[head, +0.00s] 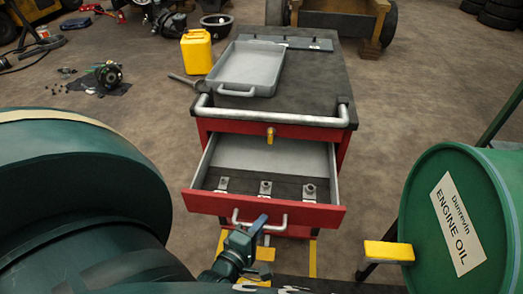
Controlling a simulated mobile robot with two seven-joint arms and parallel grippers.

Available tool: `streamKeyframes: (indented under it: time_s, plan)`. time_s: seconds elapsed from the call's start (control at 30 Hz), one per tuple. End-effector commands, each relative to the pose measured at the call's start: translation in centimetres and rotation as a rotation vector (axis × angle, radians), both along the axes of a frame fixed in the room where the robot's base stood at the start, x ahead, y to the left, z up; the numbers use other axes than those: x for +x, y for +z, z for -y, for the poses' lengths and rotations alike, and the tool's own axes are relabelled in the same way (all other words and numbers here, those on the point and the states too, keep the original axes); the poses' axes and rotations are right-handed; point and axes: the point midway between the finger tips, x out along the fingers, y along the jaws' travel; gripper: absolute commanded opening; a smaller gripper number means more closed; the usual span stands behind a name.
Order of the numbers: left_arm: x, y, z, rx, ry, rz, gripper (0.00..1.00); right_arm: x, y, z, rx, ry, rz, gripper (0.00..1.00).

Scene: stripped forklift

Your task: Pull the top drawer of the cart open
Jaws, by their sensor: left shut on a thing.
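The red cart (341,151) with a dark top stands in the middle of the head view. Its top drawer (178,201) is out toward me and stands well open. Several small metal parts lie at the front of the drawer, on a dark liner. A pale bar handle (283,224) runs along the drawer's red front. The grip itself is partly hidden by the fingers. My right gripper is not in view.
A pale push bar (270,117) crosses the cart's near edge. A green oil drum (425,200) stands at the right. A yellow-topped support (388,252) is beside it.

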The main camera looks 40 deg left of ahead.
Motion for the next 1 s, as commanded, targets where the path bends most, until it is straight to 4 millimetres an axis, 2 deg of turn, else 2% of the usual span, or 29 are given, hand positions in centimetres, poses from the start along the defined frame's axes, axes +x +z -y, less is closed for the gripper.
streamKeyframes:
  time_s: [0.47,0.5,0.7,1.0]
  plan:
    - [-0.41,-0.01,0.25,0.0,0.0,0.0,0.0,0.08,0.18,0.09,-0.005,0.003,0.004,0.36]
    - [-0.41,-0.01,0.25,0.001,0.0,0.0,0.16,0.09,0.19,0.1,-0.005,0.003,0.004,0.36]
    - [-0.39,-0.01,0.25,0.0,0.0,0.0,0.32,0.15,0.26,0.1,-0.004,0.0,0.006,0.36]
    - [-0.7,0.01,0.29,0.001,0.0,-0.001,0.34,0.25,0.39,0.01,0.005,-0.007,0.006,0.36]
